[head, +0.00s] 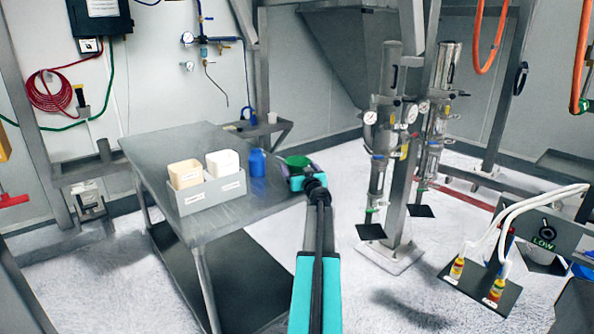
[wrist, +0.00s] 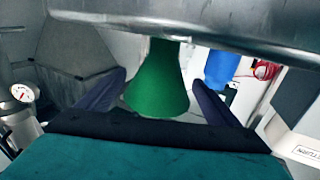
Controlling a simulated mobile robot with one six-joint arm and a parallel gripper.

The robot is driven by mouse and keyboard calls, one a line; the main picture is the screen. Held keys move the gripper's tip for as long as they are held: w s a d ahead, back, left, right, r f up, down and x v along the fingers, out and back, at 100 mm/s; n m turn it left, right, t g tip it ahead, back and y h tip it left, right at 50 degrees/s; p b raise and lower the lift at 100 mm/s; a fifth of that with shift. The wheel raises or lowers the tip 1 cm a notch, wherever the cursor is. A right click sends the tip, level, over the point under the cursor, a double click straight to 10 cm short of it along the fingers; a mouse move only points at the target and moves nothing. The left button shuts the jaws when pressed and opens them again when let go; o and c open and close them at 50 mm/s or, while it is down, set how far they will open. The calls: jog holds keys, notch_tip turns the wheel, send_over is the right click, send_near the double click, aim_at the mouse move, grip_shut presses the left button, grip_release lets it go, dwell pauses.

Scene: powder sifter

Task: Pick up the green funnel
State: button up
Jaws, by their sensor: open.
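The green funnel (head: 297,160) stands near the right end of the grey metal table (head: 165,150). It also shows in the wrist view (wrist: 157,85), where the picture is upside down, with its narrow end toward the tabletop and its wide end away from it. My gripper (head: 299,168) is open at the table's right edge. In the wrist view my gripper's two dark fingers (wrist: 158,78) lie on either side of the funnel, with a gap visible at each side. The teal gripper body hides part of the funnel in the head view.
A blue bottle (head: 257,163) stands just left of the funnel. A grey bin (head: 209,196) holding a cream container (head: 185,174) and a white container (head: 222,163) is farther left. Steel pipework with gauges (head: 385,140) stands to the right of the table.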

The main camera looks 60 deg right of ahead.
aim_at(295, 162)
dwell(0.3)
jog(key=shift+p+x, duration=1.1)
jog(key=shift+x, duration=1.5)
jog(key=c, duration=1.2)
jog(key=shift+r, duration=0.1)
jog(key=shift+r, duration=1.5)
jog(key=shift+s+a+r+b, duration=0.15)
jog(key=shift+s+a+b, duration=0.1)
jog(key=shift+b, duration=0.1)
jog(key=b+v, duration=0.1)
jog(key=v, duration=0.4)
jog(key=a+r+b+v, duration=0.1)
jog(key=v, duration=0.4)
jog(key=w+b+v, duration=0.1)
jog(key=v, duration=0.4)
jog(key=shift+a+r, duration=0.25)
